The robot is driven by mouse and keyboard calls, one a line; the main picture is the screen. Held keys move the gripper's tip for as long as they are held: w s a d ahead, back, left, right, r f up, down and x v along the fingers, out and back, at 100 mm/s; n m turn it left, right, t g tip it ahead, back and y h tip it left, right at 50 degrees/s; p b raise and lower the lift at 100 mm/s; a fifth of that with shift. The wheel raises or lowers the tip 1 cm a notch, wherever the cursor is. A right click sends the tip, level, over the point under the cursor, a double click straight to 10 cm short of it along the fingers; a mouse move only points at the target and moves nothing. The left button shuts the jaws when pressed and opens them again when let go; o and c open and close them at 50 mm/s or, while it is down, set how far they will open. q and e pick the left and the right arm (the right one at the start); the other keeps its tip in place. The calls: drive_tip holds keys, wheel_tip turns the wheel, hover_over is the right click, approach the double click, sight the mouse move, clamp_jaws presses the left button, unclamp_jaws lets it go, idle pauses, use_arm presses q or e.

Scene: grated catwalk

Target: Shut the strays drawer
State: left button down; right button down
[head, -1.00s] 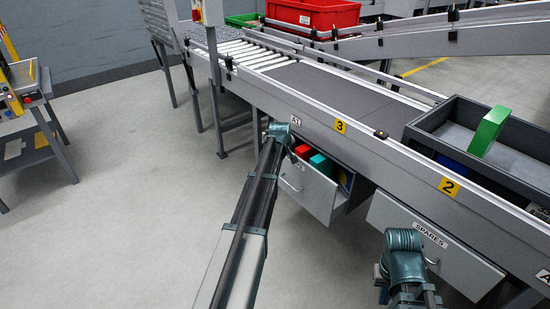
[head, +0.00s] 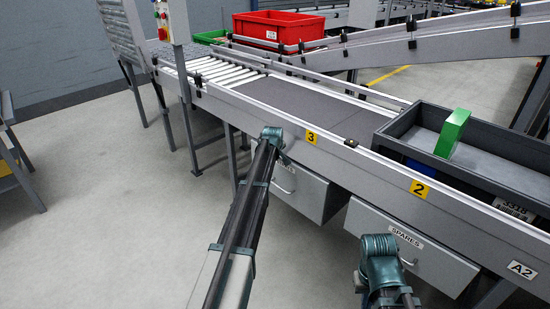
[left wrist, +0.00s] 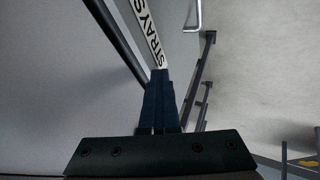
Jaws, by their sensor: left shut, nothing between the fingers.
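The strays drawer (head: 304,194) is under the conveyor, left of the spares drawer, with a bar handle on its grey front. Its contents no longer show in the head view. Its front is close under the conveyor edge; I cannot tell whether it is fully flush. In the left wrist view the STRAYS label (left wrist: 147,32) is just beyond my fingers. My left gripper (left wrist: 160,100) is shut and empty, at the drawer front's upper edge; contact is unclear. In the head view my left wrist hides part of the front. My right arm is before the spares drawer, its fingers hidden.
The spares drawer (head: 425,262) looks shut. A grey tray (head: 480,178) with a green block (head: 452,133) stands on the conveyor (head: 310,108). A red crate (head: 275,28) is at the back. Conveyor legs stand left of the drawers.

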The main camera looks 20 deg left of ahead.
use_arm(q)
drive_tip(key=shift+w+d, duration=0.15)
drive_tip(key=shift+w, duration=0.25)
drive_tip(key=s+r+p, duration=0.8)
drive_tip(key=s, duration=0.2)
drive_tip(key=shift+s, duration=0.15)
